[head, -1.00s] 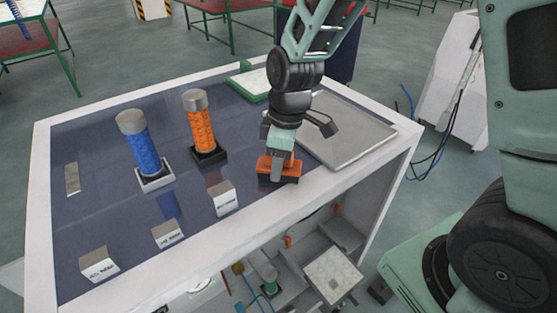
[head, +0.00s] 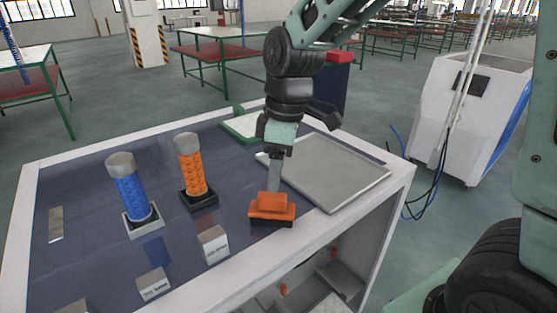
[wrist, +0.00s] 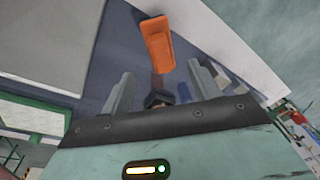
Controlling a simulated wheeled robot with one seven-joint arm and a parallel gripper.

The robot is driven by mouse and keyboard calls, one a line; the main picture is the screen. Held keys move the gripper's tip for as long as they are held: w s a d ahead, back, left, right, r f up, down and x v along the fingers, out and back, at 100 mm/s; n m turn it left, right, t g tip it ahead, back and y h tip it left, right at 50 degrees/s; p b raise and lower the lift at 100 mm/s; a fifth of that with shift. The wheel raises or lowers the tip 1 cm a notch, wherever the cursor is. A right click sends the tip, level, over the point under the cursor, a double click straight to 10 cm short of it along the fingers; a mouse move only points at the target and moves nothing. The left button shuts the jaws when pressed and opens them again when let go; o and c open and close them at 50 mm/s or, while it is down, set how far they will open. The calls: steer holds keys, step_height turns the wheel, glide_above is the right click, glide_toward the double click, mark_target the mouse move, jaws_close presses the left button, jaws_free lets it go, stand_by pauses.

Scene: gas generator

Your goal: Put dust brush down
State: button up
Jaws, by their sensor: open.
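The dust brush (head: 271,207) is orange with a dark underside. It rests on the dark blue table top near the white front rim, left of the grey tray. My gripper (head: 275,172) is above and just behind the brush in the head view, pointing down. In the wrist view the orange brush (wrist: 157,43) lies beyond my open gripper (wrist: 160,88), whose two fingers stand apart with nothing held between them. The side of the brush facing down is hidden.
The grey tray (head: 335,175) lies right of the brush. Orange (head: 190,165) and blue (head: 130,190) cylinders stand in holders to the left. White labelled blocks (head: 213,244) sit along the front edge. A green-edged white plate (head: 240,126) lies at the back.

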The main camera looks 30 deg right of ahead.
steer(key=shift+s+d+r, duration=0.1)
steer(key=shift+d+r, duration=0.05)
steer(key=shift+r, duration=1.2)
steer(key=s+a+f+m, duration=0.1)
steer(key=s+a+f, duration=0.2)
steer(key=s, duration=0.6)
steer(key=s+a+f+m+h, duration=0.1)
steer(key=s+a, duration=0.4)
steer(key=s, duration=0.5)
step_height(320, 180, down, 2)
steer(key=shift+f+m, duration=0.15)
steer(key=shift+m, duration=0.65)
steer(key=shift+f, duration=0.1)
step_height(320, 180, down, 9)
steer(key=b, duration=0.9)
steer(key=shift+b, duration=0.35)
steer(key=shift+o, duration=0.5)
steer(key=shift+w+d+f, duration=0.1)
